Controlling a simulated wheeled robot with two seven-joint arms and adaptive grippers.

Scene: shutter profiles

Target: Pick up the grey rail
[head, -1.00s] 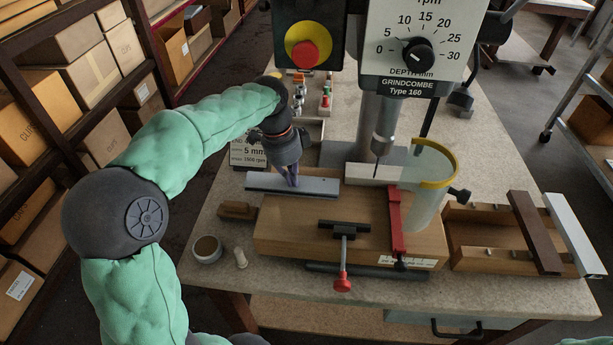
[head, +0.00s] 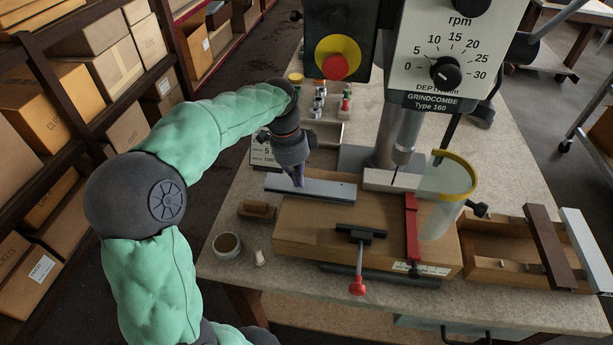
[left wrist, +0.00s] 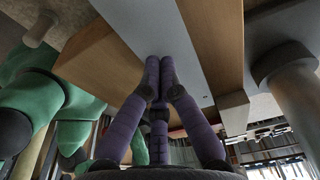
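The grey rail (head: 330,190) lies flat across the far left part of a wooden block, its left end sticking out past the block. It also shows in the left wrist view (left wrist: 205,45), behind my fingers. My left gripper (head: 299,184) points down at the rail, left of the rail's middle, with its fingertips at the rail's surface. In the left wrist view its purple fingers (left wrist: 160,60) converge until the tips nearly meet. The tips hide the contact, so I cannot tell whether any of the rail is between them. My right gripper is not in view.
The wooden block (head: 320,232) carries a black clamp (head: 360,234) and a red bar (head: 411,228). The drill press (head: 402,140) and its clear guard (head: 440,205) stand behind and right. A wooden tray (head: 490,270) holds brown and white profiles. A cup (head: 226,246) stands at left.

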